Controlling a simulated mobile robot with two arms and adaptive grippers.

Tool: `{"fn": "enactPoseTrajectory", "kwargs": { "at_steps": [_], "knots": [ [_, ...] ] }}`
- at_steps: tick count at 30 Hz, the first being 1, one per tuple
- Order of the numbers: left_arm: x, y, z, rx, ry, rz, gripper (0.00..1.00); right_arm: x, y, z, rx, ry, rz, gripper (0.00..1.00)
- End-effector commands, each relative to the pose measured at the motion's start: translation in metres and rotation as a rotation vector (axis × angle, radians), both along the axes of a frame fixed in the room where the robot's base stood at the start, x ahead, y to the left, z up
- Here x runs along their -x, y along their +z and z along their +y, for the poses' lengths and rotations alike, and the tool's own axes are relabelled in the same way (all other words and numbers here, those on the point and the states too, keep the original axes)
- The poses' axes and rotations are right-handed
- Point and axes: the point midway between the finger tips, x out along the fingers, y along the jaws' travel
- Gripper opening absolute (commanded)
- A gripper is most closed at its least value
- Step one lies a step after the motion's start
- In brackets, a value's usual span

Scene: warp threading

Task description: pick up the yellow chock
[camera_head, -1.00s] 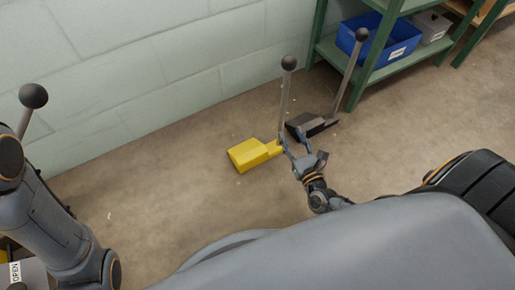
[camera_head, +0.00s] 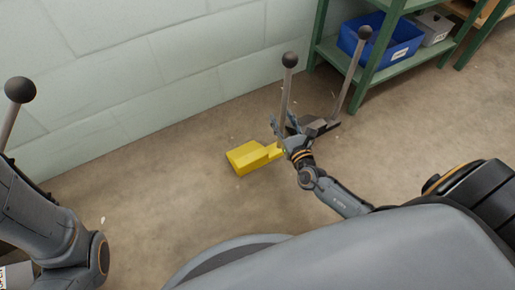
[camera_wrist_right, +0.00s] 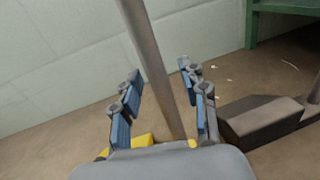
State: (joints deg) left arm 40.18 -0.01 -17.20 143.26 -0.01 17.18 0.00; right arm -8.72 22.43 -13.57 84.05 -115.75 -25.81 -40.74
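The yellow chock (camera_head: 250,157) lies on the floor near the wall, with an upright grey rod (camera_head: 285,92) topped by a dark ball. My right gripper (camera_head: 284,125) is at the lower part of this rod, by the chock's right end. In the right wrist view the rod (camera_wrist_right: 150,65) runs between the open fingers (camera_wrist_right: 160,85), with a gap visible on either side. Only small parts of the yellow chock (camera_wrist_right: 140,142) show there, behind the gripper. My left arm is at the left edge; its gripper is not in view.
A dark chock (camera_wrist_right: 262,118) with its own ball-topped rod (camera_head: 352,75) stands close on the right. Behind it is a green shelf (camera_head: 378,70) with a blue bin (camera_head: 385,40). Another ball-topped rod (camera_head: 19,90) is at far left. The floor left of the yellow chock is clear.

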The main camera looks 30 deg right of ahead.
Motion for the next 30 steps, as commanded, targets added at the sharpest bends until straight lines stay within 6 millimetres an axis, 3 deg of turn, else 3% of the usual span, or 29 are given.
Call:
{"fn": "enactPoseTrajectory", "kwargs": {
  "at_steps": [1, 6, 22, 30],
  "knots": [
    [0.0, 0.0, 0.0, 0.0, 0.0, 0.0, 0.4, 0.0, 0.0, 0.0, 0.0, 0.0, 0.0, 0.31],
    [0.0, 0.0, 0.0, -0.001, 0.0, -0.001, 0.4, 0.0, 0.0, 0.0, 0.001, 0.0, 0.0, 0.0],
    [0.0, 0.002, 0.0, -0.001, -0.001, -0.001, 0.4, -0.001, 0.005, 0.0, -0.002, -0.001, -0.006, 0.0],
    [-0.005, 0.011, 0.0, 0.001, -0.002, 0.015, 0.4, -0.001, 0.024, -0.001, -0.002, -0.002, -0.006, 0.0]
  ]
}}
